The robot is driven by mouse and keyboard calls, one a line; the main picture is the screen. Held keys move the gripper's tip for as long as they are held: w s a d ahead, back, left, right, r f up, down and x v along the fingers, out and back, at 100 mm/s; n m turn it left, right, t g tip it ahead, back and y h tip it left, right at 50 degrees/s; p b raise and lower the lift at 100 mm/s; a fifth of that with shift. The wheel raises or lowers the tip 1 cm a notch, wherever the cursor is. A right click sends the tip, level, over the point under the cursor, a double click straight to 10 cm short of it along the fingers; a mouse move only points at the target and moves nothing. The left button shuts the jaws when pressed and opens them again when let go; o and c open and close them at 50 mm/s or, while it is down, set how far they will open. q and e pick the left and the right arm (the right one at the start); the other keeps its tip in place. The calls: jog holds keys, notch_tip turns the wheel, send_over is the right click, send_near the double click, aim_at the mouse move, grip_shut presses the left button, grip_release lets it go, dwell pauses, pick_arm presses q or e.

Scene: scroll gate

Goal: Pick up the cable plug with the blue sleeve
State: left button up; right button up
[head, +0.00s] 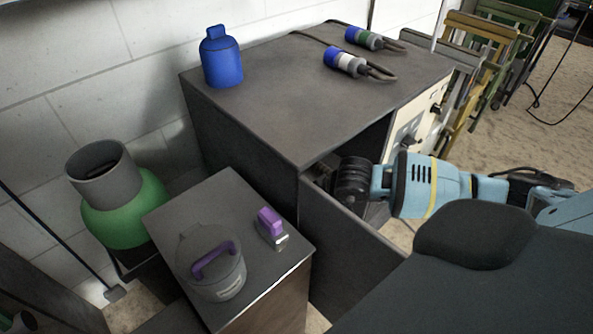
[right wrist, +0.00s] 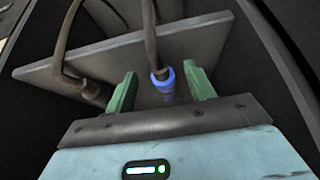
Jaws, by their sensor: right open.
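In the right wrist view a cable plug with a blue sleeve (right wrist: 163,77) lies between the two green fingers of my right gripper (right wrist: 159,69). Its dark cable runs up out of the picture. The gripper is open, with gaps on both sides of the sleeve. A second plug (right wrist: 95,92) with a dark sleeve lies to the left, outside the left finger. My left gripper is not in view.
Two blue-ended plugs, one with a white band (head: 345,62) and one with a green band (head: 363,38), lie on the cabinet top (head: 290,100) near a blue bottle (head: 221,57).

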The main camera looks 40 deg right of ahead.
jog(key=w, duration=0.4)
jog(key=shift+w+a, duration=0.25)
jog(key=shift+w, duration=0.1)
jog(key=shift+w+f, duration=0.3)
jog(key=shift+f, duration=0.25)
grip_shut()
